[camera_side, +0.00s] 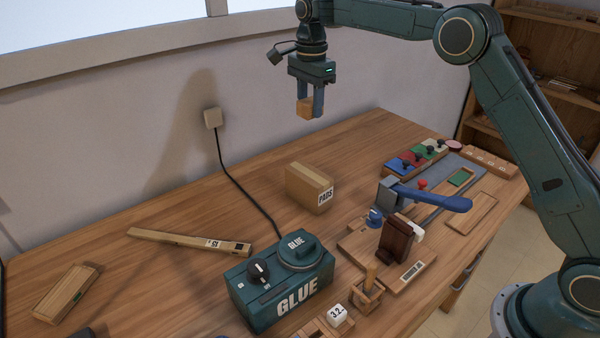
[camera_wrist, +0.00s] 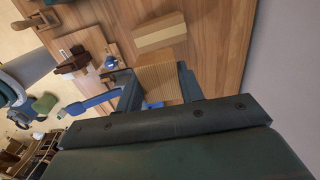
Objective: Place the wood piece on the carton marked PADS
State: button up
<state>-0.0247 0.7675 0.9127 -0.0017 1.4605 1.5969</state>
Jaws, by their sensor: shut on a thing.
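The wood piece (camera_side: 305,108) is a small light-brown block held between the fingers of my gripper (camera_side: 312,104), high above the back of the table. In the wrist view the wood piece (camera_wrist: 158,80) shows between the two fingers of my gripper (camera_wrist: 157,88), with its grain visible. The carton marked PADS (camera_side: 310,187) is a brown cardboard box standing on the table, below the wood piece and apart from it. The carton also shows in the wrist view (camera_wrist: 160,32), beyond the held block. Its top looks bare.
A teal GLUE box (camera_side: 282,290) with a black knob stands in front of the carton. A blue-handled tool (camera_side: 430,198) and a dark brown block (camera_side: 396,242) are to the right. A wooden bar (camera_side: 190,242) lies left. A black cable (camera_side: 238,185) runs down from the wall.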

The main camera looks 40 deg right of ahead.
send_over(309, 173)
notch_tip(309, 173, down, 11)
jog(key=shift+w, duration=0.1)
jog(key=shift+f, duration=2.8)
jog(key=shift+f, duration=0.15)
jog(key=o, duration=0.9)
jog(key=shift+o, duration=0.2)
notch_tip(309, 173, up, 12)
